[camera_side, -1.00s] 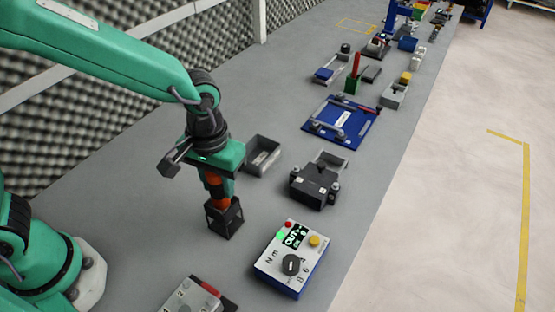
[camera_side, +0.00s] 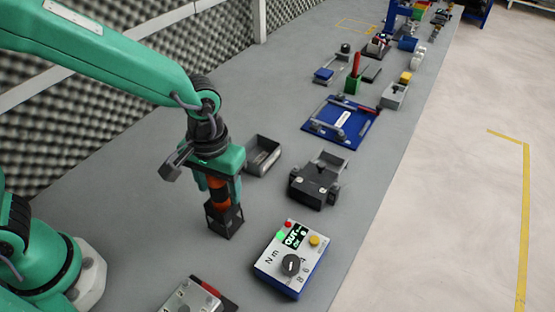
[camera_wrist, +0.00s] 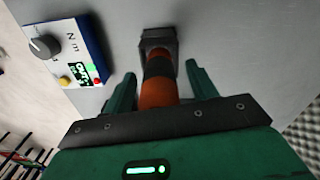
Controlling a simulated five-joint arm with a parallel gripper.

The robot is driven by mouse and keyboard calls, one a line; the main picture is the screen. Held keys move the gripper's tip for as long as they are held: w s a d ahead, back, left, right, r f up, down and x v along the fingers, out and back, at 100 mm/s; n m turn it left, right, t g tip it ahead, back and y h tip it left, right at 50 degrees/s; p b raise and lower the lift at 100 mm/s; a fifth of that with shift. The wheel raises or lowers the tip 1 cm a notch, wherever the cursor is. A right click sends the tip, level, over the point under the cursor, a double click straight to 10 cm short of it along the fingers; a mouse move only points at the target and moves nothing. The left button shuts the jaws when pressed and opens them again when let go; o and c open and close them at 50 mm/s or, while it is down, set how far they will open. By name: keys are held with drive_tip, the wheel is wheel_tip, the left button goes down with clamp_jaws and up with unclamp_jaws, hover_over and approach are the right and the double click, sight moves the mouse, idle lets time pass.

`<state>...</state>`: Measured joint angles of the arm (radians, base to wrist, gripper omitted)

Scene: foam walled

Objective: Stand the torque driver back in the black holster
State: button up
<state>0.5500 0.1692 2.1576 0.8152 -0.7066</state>
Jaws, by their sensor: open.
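The torque driver (camera_side: 219,198) has an orange and black body and stands upright with its lower end in the black holster (camera_side: 225,221) on the grey bench. My gripper (camera_side: 220,188) is above the holster, with its fingers on either side of the driver. In the wrist view, my gripper (camera_wrist: 160,85) has its two green fingers spread apart. The driver (camera_wrist: 159,82) lies between them with a gap on each side, and its far end is in the holster (camera_wrist: 158,42). The driver's top is hidden by my gripper.
A blue-and-white torque tester (camera_side: 288,262) with a dial stands to the right of the holster. A grey open bin (camera_side: 262,156) and a black fixture (camera_side: 316,184) are behind it. A blue plate fixture (camera_side: 341,121) lies farther back. Bare bench surrounds the holster.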

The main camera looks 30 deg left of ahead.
drive_tip(key=shift+r, duration=3.95)
drive_tip(key=shift+a, duration=0.1)
drive_tip(key=shift+a+r, duration=0.35)
drive_tip(key=shift+a, duration=0.2)
drive_tip(key=s+a+r+m+t, duration=0.1)
drive_tip(key=s+a, duration=0.3)
drive_tip(key=a, duration=0.4)
drive_tip(key=s+a+r+t, duration=0.3)
drive_tip(key=a+r+t, duration=0.1)
drive_tip(key=a, duration=0.5)
drive_tip(key=shift+s+r+m+t, duration=0.3)
drive_tip(key=shift+s+m, duration=0.05)
drive_tip(key=shift+m, duration=0.05)
drive_tip(key=shift+a, duration=0.1)
